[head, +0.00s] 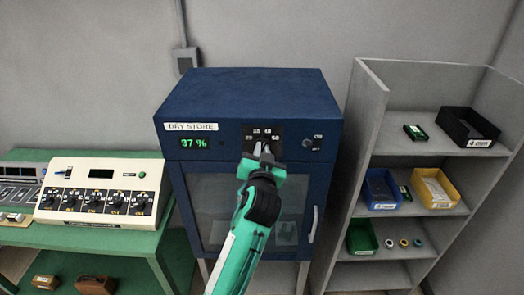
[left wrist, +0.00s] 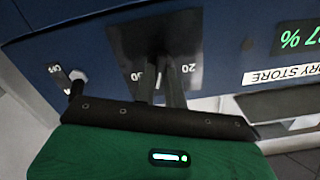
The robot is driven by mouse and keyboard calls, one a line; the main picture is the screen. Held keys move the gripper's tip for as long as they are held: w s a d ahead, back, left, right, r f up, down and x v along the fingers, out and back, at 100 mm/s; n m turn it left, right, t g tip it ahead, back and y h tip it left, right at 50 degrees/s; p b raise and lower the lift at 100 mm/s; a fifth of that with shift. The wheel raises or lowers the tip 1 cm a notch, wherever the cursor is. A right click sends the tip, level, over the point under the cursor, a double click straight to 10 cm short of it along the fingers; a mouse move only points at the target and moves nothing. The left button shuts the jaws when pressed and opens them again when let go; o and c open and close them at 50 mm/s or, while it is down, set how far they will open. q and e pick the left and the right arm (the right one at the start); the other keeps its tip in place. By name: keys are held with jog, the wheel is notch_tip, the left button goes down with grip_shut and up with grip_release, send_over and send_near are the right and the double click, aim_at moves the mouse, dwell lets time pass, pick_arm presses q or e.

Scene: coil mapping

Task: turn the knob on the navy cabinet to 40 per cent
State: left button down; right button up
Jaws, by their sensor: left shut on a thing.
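The navy cabinet (head: 250,95) stands in the middle of the head view, with a "DRY STORE" label and a green display (head: 194,142) reading 37 %. Its black dial plate (head: 277,133) carries white numbers, 20 to 50 legible. My left gripper (head: 262,152) is at the dial plate, shut on the knob, which its fingers mostly hide. In the left wrist view the fingers (left wrist: 162,90) reach onto the plate (left wrist: 136,62), seen upside down, and the knob cannot be made out. My right gripper is not in view.
A small on/off switch (head: 309,141) sits right of the dial. A grey shelf (head: 372,100) with bins stands close on the right. A green bench (head: 135,243) with a cream control box (head: 140,172) is on the left.

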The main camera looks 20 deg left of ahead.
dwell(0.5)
pick_arm(q)
jog(key=c, duration=1.5)
grip_release()
jog(key=shift+w, duration=0.1)
jog(key=shift+o, duration=0.2)
